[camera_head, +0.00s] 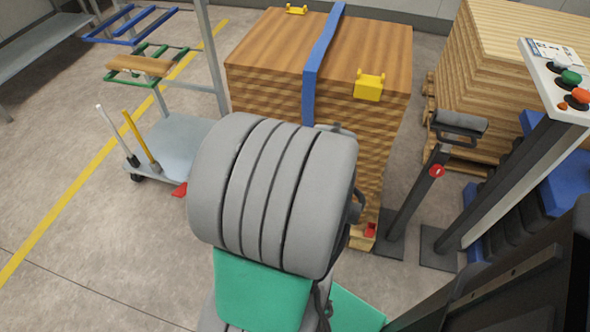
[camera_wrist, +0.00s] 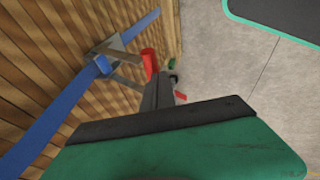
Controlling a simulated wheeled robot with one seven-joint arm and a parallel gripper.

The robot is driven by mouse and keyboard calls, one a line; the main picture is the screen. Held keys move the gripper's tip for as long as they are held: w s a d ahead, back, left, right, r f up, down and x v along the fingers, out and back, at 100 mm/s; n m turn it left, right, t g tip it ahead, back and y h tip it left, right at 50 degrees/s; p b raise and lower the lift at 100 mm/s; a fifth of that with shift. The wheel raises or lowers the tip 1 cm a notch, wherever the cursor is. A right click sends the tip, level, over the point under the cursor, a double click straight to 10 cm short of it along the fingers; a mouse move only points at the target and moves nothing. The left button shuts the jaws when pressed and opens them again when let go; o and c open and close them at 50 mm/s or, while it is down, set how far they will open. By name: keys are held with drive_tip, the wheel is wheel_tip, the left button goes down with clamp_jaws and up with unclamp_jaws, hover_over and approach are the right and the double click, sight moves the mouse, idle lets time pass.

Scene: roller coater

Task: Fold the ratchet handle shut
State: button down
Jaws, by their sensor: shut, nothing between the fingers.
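The ratchet (camera_wrist: 104,52) is a grey metal piece on the blue strap (camera_wrist: 40,130), against the side of the slatted wood stack. Its handle stands out from the stack face and ends in a red grip (camera_wrist: 149,62). My gripper (camera_wrist: 160,82) is shut and empty, with its dark fingers close beside the red grip; I cannot tell whether they touch. In the head view the strap (camera_head: 322,60) runs over the top of the stack (camera_head: 260,45), and my arm hides the ratchet and most of the gripper.
Yellow corner pieces (camera_head: 369,84) sit on the stack's top edges. A post with a grey roller (camera_head: 460,123) and a button panel (camera_head: 560,75) stand to the right. A cart (camera_head: 185,145) stands at left. Open floor lies in front left.

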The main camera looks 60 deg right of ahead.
drive_tip(key=shift+a+f, duration=0.2)
drive_tip(key=shift+f, duration=0.25)
drive_tip(key=shift+a, duration=0.1)
drive_tip(key=a+p+v, duration=0.1)
drive_tip(key=p+v, duration=0.5)
drive_tip(key=v, duration=0.7)
drive_tip(key=shift+a+r, duration=0.2)
drive_tip(key=shift+a, duration=0.3)
drive_tip(key=shift+w+f, duration=0.1)
